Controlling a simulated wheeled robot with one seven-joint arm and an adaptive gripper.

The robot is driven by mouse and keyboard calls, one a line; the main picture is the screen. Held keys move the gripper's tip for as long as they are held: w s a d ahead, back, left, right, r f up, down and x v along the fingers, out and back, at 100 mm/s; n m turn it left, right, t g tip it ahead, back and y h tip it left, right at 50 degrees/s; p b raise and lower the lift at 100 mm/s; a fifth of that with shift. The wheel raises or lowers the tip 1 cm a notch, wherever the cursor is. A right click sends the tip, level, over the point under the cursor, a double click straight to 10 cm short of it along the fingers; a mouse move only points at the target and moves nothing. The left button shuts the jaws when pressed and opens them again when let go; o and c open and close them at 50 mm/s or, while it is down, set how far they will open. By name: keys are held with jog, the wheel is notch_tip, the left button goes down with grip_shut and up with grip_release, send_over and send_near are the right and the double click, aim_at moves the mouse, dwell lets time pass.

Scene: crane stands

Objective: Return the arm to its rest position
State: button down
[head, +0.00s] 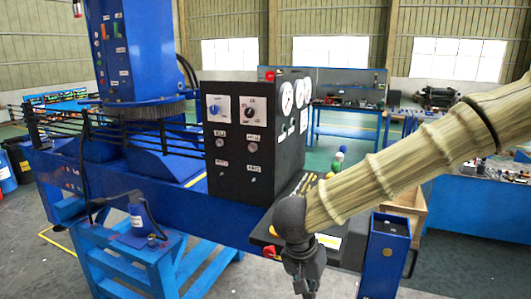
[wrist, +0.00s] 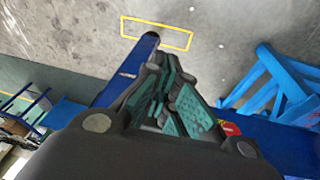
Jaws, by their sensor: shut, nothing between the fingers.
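My gripper (head: 308,288) hangs downward at the end of my tan, ribbed arm, at the bottom right of centre in the head view. It is in front of the blue crane stand's control panel, and its lower tip is near the bottom edge of the picture. In the wrist view my gripper (wrist: 165,85) shows its dark fingers and teal pads drawn together, with nothing held. Part of the panel desk is hidden behind my arm.
A black gauge box (head: 240,145) stands on the blue crane stand (head: 190,215). A blue post (head: 385,255) stands right of my gripper. A blue side table (head: 115,245) is at left.

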jog(key=s+d+f+n+t+b, duration=0.1)
jog(key=d+f+b, duration=0.15)
jog(key=f, duration=0.85)
jog(key=s+d+f+b, duration=0.1)
jog(key=s+d+f, duration=0.15)
jog(key=f, duration=0.85)
jog(key=s+d+f+n+t+b, duration=0.1)
jog(key=d+f, duration=0.2)
jog(key=f, duration=0.8)
jog(key=s+d+f+n+g+y+b, duration=0.1)
jog(key=s+d+f+g+b, duration=0.1)
jog(key=s+f, duration=0.6)
jog(key=s+d+f+n+g+y+b, duration=0.1)
jog(key=s+d+f+n+b, duration=0.1)
jog(key=s+f, duration=0.7)
jog(key=s, duration=0.5)
jog(key=shift+d+g+y, duration=0.15)
jog(key=shift+g+y, duration=0.15)
jog(key=shift+g, duration=0.1)
